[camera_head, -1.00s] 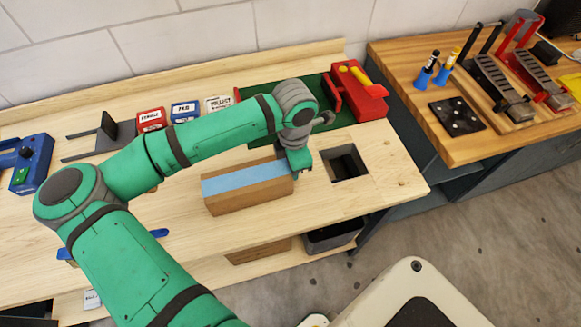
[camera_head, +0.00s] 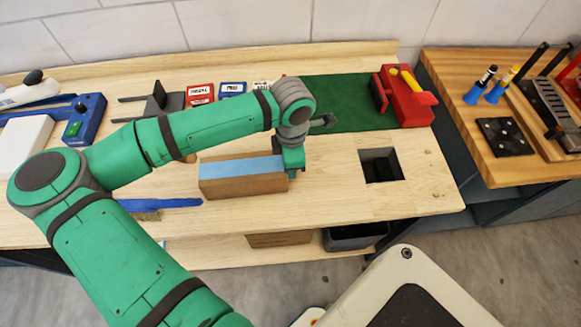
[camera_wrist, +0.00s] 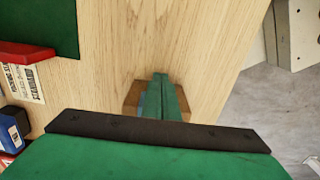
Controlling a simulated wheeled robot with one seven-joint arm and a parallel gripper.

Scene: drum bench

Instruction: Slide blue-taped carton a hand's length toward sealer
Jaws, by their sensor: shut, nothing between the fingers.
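The cardboard carton (camera_head: 243,187) with blue tape (camera_head: 241,167) along its top lies on the wooden bench, left of the square hole. My gripper (camera_head: 292,171) is shut and empty, pointing down at the carton's right end; it appears to touch that end. In the wrist view my shut green fingers (camera_wrist: 160,92) stand in front of the carton (camera_wrist: 131,97), hiding most of it. A blue machine with a green button (camera_head: 78,122) and a pale lever stands at the far left; it may be the sealer.
A blue-handled brush (camera_head: 160,204) lies left of the carton, near the bench front. A square hole (camera_head: 380,165) opens to the right. Small labelled boxes (camera_head: 200,94), a green mat (camera_head: 345,98) and a red device (camera_head: 405,98) stand behind.

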